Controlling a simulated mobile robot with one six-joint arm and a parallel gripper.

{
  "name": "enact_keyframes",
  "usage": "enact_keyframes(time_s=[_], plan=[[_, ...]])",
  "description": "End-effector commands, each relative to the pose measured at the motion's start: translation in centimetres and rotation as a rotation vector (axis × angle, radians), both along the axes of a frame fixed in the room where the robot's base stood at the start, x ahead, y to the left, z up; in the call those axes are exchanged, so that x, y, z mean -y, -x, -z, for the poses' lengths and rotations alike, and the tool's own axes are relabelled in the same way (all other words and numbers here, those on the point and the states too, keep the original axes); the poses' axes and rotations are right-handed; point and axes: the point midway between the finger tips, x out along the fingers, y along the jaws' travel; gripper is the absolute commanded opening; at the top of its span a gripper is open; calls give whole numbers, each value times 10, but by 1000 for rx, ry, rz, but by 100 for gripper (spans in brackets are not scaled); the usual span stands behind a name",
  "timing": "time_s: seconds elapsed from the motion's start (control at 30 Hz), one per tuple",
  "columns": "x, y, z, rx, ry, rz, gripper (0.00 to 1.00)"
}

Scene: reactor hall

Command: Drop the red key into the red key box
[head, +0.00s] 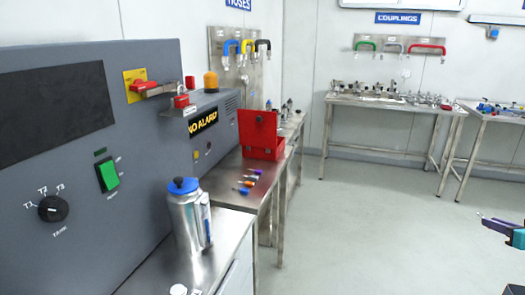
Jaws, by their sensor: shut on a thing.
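The red key box (264,148) stands with its lid raised on a steel bench, left of the middle in the head view. I cannot see down into it. Several small keys with coloured handles (243,191) lie in a row on the bench in front of the box. Purple, orange and blue show; I cannot pick out a red one with certainty. My gripper (488,221) shows only in part at the right edge, over the floor and well away from the box. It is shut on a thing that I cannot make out.
A grey control panel (75,200) with a green switch fills the left. A steel flask (190,215) with a blue lid stands on the near bench. Two work tables (385,100) (505,117) stand at the back right. The floor (360,230) between is clear.

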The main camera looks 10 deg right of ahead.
Motion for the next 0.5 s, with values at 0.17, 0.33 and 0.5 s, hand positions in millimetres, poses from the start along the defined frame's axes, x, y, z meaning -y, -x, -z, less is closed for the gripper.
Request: enact_keyframes(time_s=[0.17, 0.33, 0.5], plan=[[0, 0, 0, 0, 0, 0, 0], [0, 0, -2, 0, 0, 0, 0], [0, 0, -12, 0, 0, 0, 0]])
